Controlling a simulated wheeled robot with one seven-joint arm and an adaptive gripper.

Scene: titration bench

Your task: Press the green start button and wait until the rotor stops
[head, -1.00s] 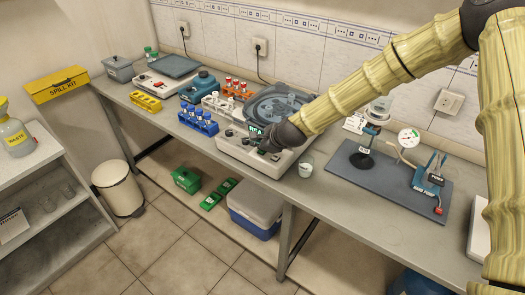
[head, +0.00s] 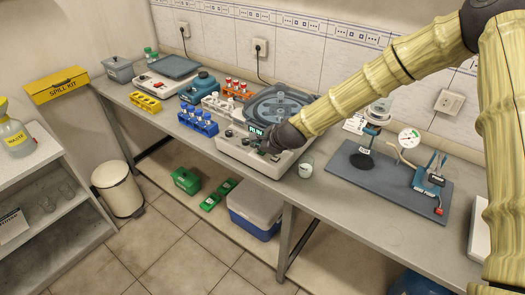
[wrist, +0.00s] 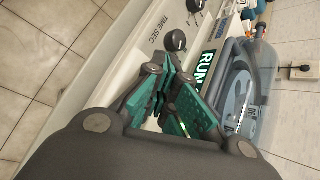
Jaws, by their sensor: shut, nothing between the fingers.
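The centrifuge (head: 232,150) is a white box on the bench with a clear round lid (head: 280,100), which is down. Its rotor shows through the lid in the wrist view (wrist: 240,92); whether it is turning I cannot tell from one still. The display (head: 256,131) reads RUN, also in the wrist view (wrist: 207,68). My gripper (head: 262,149) is shut and empty, at the front panel beside the display. In the wrist view its green-padded fingers (wrist: 172,92) are over the panel. The green start button is not visible; my fingers probably cover it.
A knob (wrist: 175,40) marked TIME/SEC sits on the panel. A beaker (head: 306,167) stands close to the right of the centrifuge. Tube racks with blue (head: 198,121) and red caps stand to its left. A pressure-gauge setup on a dark mat (head: 370,180) lies further right.

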